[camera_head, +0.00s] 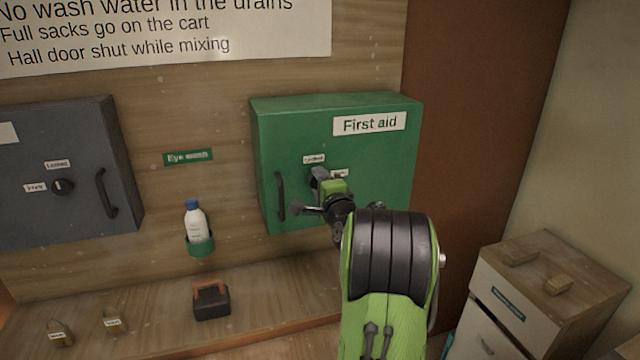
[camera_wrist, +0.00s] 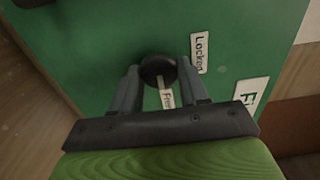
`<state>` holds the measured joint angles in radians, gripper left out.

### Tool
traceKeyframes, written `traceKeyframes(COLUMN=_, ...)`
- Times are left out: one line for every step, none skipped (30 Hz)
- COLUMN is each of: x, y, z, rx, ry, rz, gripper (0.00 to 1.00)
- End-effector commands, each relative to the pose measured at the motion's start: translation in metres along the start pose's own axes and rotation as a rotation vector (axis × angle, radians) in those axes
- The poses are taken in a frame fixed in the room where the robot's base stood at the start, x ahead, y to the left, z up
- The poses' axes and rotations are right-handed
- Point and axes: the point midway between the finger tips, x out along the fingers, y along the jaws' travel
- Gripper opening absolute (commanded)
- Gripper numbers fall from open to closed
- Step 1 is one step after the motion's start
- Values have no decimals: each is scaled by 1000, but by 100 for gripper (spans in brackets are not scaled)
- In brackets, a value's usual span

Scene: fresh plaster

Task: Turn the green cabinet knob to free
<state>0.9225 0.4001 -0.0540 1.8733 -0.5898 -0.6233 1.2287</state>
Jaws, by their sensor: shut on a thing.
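The green cabinet (camera_head: 285,130) with a "First aid" label hangs on the wall, its door shut. Its dark round knob (camera_wrist: 158,68) sits between my fingers in the wrist view. In the head view my gripper (camera_head: 319,176) covers most of the knob. My gripper (camera_wrist: 159,78) is shut on the knob, one finger on each side. The "Locked" label (camera_wrist: 199,52) is right of the knob in the wrist view and above it in the head view (camera_head: 313,159). The "Free" label (camera_wrist: 167,98) is below the knob in the wrist view. I cannot clearly tell where the knob points.
The green cabinet's dark handle (camera_head: 281,196) stands out left of the knob. A grey cabinet (camera_head: 85,130) hangs at the left. A bottle (camera_head: 196,222) sits in a green holder. Padlocks and a dark box (camera_head: 211,303) rest on the shelf. Drawers (camera_head: 500,300) stand at the right.

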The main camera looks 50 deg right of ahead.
Motion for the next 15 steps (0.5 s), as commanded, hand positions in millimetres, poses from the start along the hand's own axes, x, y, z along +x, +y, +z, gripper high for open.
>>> traceKeyframes(x=0, y=0, z=-1, rx=6, ry=2, rz=0, gripper=0)
traceKeyframes(x=0, y=0, z=-1, rx=8, ry=2, rz=0, gripper=0)
traceKeyframes(x=0, y=0, z=-1, rx=10, ry=2, rz=1, gripper=0)
traceKeyframes(x=0, y=0, z=-1, rx=11, ry=2, rz=0, gripper=0)
traceKeyframes(x=0, y=0, z=-1, rx=11, ry=2, rz=1, gripper=0)
traceKeyframes(x=0, y=0, z=-1, rx=11, ry=2, rz=1, gripper=0)
traceKeyframes(x=0, y=0, z=-1, rx=12, ry=1, rz=1, gripper=0)
traceKeyframes(x=0, y=0, z=-1, rx=12, ry=1, rz=1, gripper=0)
traceKeyframes(x=0, y=1, z=-1, rx=12, ry=1, rz=1, gripper=0)
traceKeyframes(x=0, y=1, z=-1, rx=12, ry=1, rz=1, gripper=0)
traceKeyframes(x=0, y=1, z=-1, rx=11, ry=1, rz=1, gripper=0)
traceKeyframes(x=0, y=1, z=-1, rx=11, ry=1, rz=1, gripper=0)
traceKeyframes(x=0, y=1, z=-1, rx=11, ry=1, rz=1, gripper=0)
traceKeyframes(x=0, y=1, z=-1, rx=11, ry=1, rz=1, gripper=48)
traceKeyframes(x=0, y=1, z=-1, rx=11, ry=1, rz=1, gripper=54)
